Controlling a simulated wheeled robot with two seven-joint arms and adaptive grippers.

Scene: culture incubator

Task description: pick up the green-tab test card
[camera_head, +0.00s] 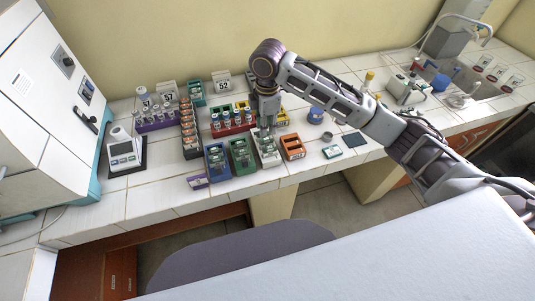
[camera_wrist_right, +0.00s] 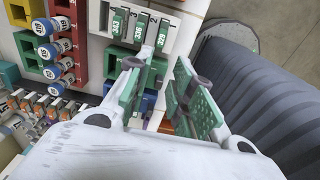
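Several green-tab test cards (camera_wrist_right: 140,28) stand in numbered slots of a white rack (camera_wrist_right: 178,20), seen at the top of the right wrist view. The white rack also shows in the head view (camera_head: 270,162), near the front edge of the bench. My right gripper (camera_wrist_right: 158,72) points down at the rack, with its green-padded fingers apart and nothing visible between them. In the head view my right gripper (camera_head: 266,130) is over the back part of the white rack and hides some of it. Which card lies nearest between the fingertips is unclear. My left gripper is not in view.
Blue (camera_head: 217,165) and green (camera_head: 242,160) racks stand left of the white rack, an orange rack (camera_head: 292,148) right of it. A red rack (camera_head: 232,128) with blue-capped vials is behind. A small card (camera_head: 332,152) and a dark pad (camera_head: 355,140) lie to the right.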

